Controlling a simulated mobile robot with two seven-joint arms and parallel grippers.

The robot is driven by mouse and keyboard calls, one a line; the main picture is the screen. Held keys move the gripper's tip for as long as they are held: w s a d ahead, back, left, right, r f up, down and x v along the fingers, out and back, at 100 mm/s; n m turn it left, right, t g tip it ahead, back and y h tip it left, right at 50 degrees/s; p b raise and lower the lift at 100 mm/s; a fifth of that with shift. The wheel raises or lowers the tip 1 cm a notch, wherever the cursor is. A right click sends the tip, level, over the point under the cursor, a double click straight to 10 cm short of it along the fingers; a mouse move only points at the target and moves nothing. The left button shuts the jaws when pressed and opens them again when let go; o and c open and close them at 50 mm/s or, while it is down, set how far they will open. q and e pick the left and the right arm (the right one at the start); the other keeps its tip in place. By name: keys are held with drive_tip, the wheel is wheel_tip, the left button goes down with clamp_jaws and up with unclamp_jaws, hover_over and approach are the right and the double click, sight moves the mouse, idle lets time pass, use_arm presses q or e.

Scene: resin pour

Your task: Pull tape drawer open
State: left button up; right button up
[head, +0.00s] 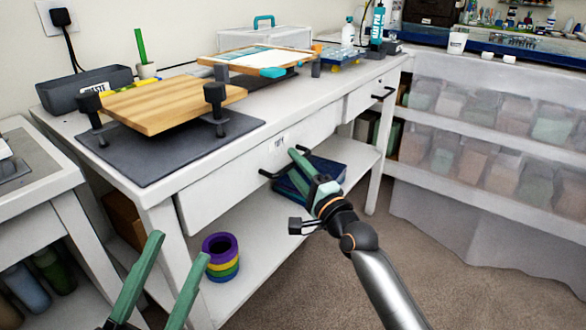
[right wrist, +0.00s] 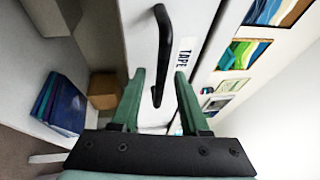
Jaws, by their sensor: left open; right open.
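The tape drawer (head: 225,182) is the long white drawer front under the workbench top, and it looks shut or nearly so. Its black bar handle (head: 268,174) is partly covered by my right gripper in the head view. In the right wrist view the handle (right wrist: 162,50) runs lengthwise beside a label (right wrist: 184,60) reading TAPE. My right gripper (right wrist: 158,82) is open with green fingers, the handle's near end between the fingertips; I cannot tell whether they touch it. My left gripper (head: 180,247) is open and empty, low in front of the bench's left end.
The workbench (head: 275,103) carries a wooden board (head: 165,100) on a dark mat (head: 150,160). A second drawer (head: 365,97) is farther right. Shelves with bins stand right; carpet is clear.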

drive_tip(key=shift+w+a+r, duration=0.1)
drive_tip(key=shift+w+a, duration=0.15)
drive_tip(key=shift+w, duration=0.1)
clamp_jaws()
idle(1.3)
